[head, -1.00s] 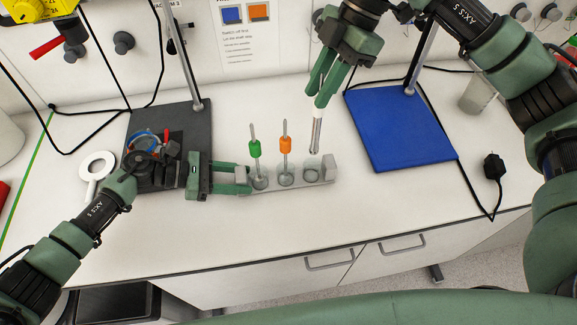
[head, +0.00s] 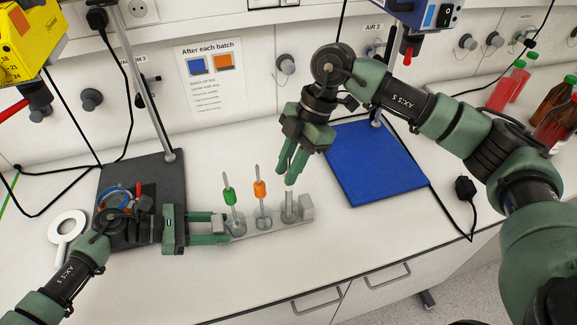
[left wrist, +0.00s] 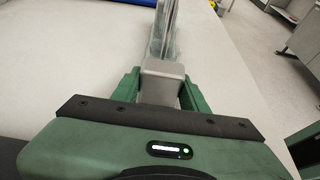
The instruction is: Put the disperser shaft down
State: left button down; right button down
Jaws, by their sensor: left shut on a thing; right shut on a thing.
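The grey rack (head: 307,207) stands on the bench with a row of clear holders. My left gripper (head: 222,228) is shut on its left end; the left wrist view shows the grey end block (left wrist: 162,83) between the fingers. A green-collared shaft (head: 229,195) and an orange-collared shaft (head: 261,190) stand in the left and middle holders. My right gripper (head: 288,179) is shut on the metal disperser shaft (head: 289,198), above the right holder. The shaft's lower part appears inside that holder; whether it touches the bottom I cannot tell.
A black plug (head: 465,188) and bottles (head: 510,85) are at right. The bench front is clear.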

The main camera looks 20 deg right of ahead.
jog(key=shift+f, duration=0.15)
jog(key=c, duration=1.2)
grip_release()
jog(key=shift+c, duration=0.2)
jog(key=v, duration=0.7)
jog(key=shift+r, duration=0.45)
jog(key=shift+d, duration=0.1)
pick_arm(q)
jog(key=c, duration=0.7)
grip_release()
